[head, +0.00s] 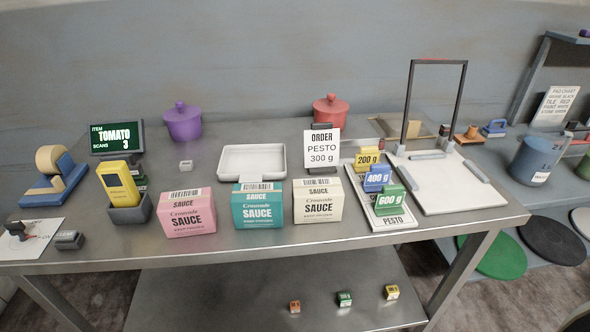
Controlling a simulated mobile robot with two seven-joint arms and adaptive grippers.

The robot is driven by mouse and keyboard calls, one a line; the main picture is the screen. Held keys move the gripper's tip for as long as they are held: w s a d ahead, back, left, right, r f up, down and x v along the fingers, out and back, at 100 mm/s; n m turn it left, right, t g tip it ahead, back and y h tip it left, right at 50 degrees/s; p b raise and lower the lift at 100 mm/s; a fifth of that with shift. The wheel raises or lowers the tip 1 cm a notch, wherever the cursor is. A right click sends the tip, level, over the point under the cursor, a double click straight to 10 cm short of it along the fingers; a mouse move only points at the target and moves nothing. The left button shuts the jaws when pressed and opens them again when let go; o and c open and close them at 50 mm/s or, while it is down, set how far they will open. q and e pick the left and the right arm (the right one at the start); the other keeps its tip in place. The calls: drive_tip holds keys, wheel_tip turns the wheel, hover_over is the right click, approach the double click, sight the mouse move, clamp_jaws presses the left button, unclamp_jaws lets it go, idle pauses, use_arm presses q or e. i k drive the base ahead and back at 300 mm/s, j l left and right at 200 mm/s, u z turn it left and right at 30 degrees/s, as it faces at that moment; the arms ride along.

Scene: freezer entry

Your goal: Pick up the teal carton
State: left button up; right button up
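The teal carton (257,207) is a box with a white label reading "SAUCE" and a barcode on its upper part. It stands upright near the front edge of the metal table in the head view. A pink carton (187,214) stands to its left and a cream carton (317,202) to its right, each with a narrow gap. Neither of my grippers is in view.
A white tray (228,163) lies behind the teal carton. A yellow scanner (119,184) stands in a holder at left. An order sign (321,149) stands behind the cream carton. Coloured weight blocks (377,179) sit on a board at right. The front table strip is clear.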

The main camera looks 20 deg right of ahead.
sight(253, 205)
drive_tip(key=k+l+z, duration=0.15)
drive_tip(key=k+z, duration=0.2)
drive_tip(key=k+l+z, duration=0.2)
drive_tip(key=z, duration=0.15)
drive_tip(key=k, duration=0.05)
